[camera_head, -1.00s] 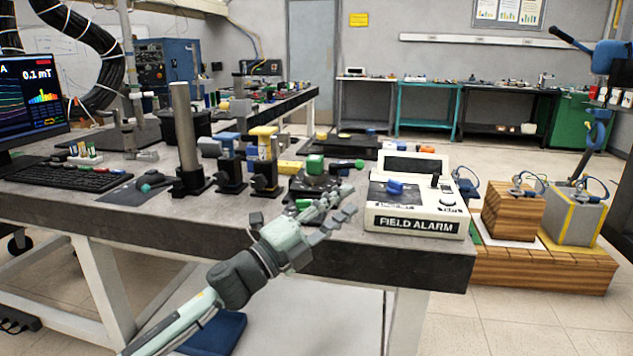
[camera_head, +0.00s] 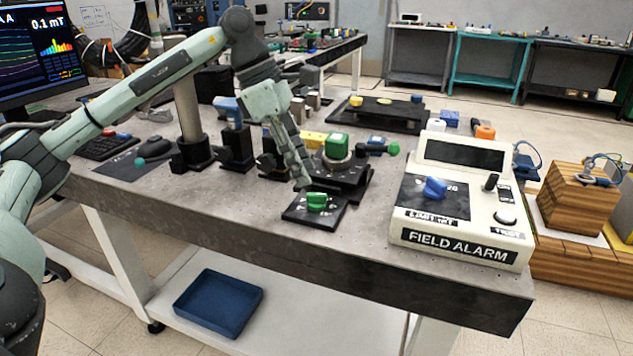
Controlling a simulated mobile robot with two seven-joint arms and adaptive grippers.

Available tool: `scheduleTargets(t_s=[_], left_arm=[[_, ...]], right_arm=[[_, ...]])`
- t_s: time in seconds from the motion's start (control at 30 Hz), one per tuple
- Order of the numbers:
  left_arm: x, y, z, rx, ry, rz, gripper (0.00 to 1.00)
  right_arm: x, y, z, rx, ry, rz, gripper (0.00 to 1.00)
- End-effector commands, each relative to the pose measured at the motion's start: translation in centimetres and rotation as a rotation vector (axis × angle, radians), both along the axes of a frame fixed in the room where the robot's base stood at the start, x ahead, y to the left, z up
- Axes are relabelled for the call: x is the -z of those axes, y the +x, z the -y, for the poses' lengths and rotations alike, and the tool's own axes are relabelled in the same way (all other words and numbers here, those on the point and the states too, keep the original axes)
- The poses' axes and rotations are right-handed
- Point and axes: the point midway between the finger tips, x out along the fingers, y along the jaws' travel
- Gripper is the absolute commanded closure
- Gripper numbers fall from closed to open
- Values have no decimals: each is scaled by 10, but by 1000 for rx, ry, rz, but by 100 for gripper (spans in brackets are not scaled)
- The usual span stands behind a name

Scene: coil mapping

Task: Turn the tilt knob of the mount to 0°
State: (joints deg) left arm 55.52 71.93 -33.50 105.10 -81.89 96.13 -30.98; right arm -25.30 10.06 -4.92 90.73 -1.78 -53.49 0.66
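The mount is a stepped black stage (camera_head: 350,187) carrying a green block (camera_head: 337,145) on a round grey base. In front of it, a green knob (camera_head: 317,202), which looks like the tilt knob, sits on a flat black dial plate (camera_head: 296,216) with pale marks. The marks are too small to read. My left gripper (camera_head: 301,184) points down from the upper left. Its fingertips are just above and to the left of the knob, seemingly apart from it. The fingers overlap in this view, so their opening is unclear. My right gripper is not in view.
The white field alarm box (camera_head: 465,190) with a blue knob stands to the right. A dark handle with a green ball (camera_head: 393,149) sticks out behind the mount. A grey post (camera_head: 188,115) and a blue-topped holder (camera_head: 233,130) stand left. The table's front edge is clear.

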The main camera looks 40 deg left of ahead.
Motion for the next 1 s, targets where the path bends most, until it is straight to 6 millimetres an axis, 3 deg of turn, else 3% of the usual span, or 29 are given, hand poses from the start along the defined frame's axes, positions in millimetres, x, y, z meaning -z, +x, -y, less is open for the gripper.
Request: scheduleTargets(t_s=[0.3, 0.63, 0.9, 1.0], left_arm=[[40, 8, 16, 1, -3, -1, 68], [45, 9, 18, 0, -4, 1, 68], [45, 9, 18, 0, -4, 1, 99], [45, 9, 18, 0, -4, 1, 100]], right_arm=[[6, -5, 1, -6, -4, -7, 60], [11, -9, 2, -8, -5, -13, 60], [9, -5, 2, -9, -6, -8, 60], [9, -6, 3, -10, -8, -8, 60]])
